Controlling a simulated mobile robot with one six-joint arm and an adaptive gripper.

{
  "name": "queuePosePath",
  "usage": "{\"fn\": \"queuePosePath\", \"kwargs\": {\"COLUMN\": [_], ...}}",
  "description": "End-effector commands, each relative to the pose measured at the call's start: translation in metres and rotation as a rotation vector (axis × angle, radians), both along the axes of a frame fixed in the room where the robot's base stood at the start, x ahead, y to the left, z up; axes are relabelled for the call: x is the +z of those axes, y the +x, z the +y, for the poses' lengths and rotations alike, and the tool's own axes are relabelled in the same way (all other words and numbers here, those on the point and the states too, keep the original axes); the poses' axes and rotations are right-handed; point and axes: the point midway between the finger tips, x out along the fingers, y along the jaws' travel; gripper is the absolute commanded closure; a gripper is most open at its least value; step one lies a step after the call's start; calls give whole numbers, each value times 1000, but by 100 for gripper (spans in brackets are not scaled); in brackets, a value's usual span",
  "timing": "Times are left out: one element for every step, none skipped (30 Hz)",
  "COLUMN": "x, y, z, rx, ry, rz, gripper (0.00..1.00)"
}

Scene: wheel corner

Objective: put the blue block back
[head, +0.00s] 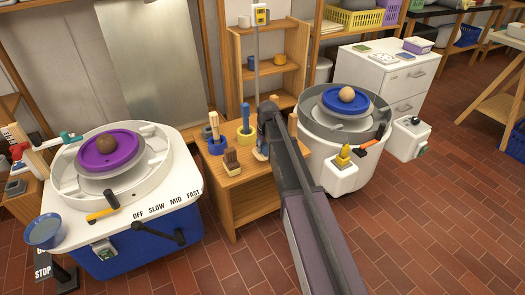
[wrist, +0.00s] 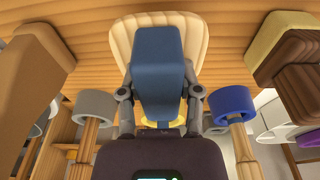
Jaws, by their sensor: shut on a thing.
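The blue block (wrist: 158,75) fills the middle of the wrist view. My gripper (wrist: 159,95) is shut on it, with one finger on each side. A pale ribbed piece (wrist: 120,45) shows behind the block, over the wooden surface; I cannot tell whether the block touches it. In the head view my gripper (head: 263,150) is at the right side of the small wooden table (head: 245,185), and my arm hides most of the block and the spot beneath it.
A brush (head: 231,160) and tools in a blue holder (head: 216,146) and a yellow holder (head: 245,140) stand left of my gripper. Pottery wheels with a purple top (head: 88,154) and a blue top (head: 335,103) flank the table. Shelves (head: 275,67) rise behind.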

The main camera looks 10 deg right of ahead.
Motion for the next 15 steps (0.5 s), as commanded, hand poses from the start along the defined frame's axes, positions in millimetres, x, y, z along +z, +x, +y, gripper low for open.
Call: {"fn": "queuePosePath", "kwargs": {"x": [-1, -1, -2, -2, -3, -10, -14, -16, -20, -23, -25, -28, -29, -31, -32], "y": [8, 11, 17, 22, 27, 23, 22, 21, 21, 21, 21, 21, 21, 21, 21], "z": [0, 0, 0, 0, 0, 0, 0, 0, 0, 0, 0, 0, 0, 0, 0], "rx": [0, 0, 0, 0, 0, 0, 0, 0, 0, 0, 0, 0, 0, 0, 0], "ry": [0, 0, 0, 0, 0, 0, 0, 0, 0, 0, 0, 0, 0, 0, 0], "rz": [0, 0, 0, 0, 0, 0, 0, 0, 0, 0, 0, 0, 0, 0, 0], "gripper": [93, 93, 93, 93, 93, 93, 93, 93, 93, 93, 93, 93, 93, 93, 93]}}
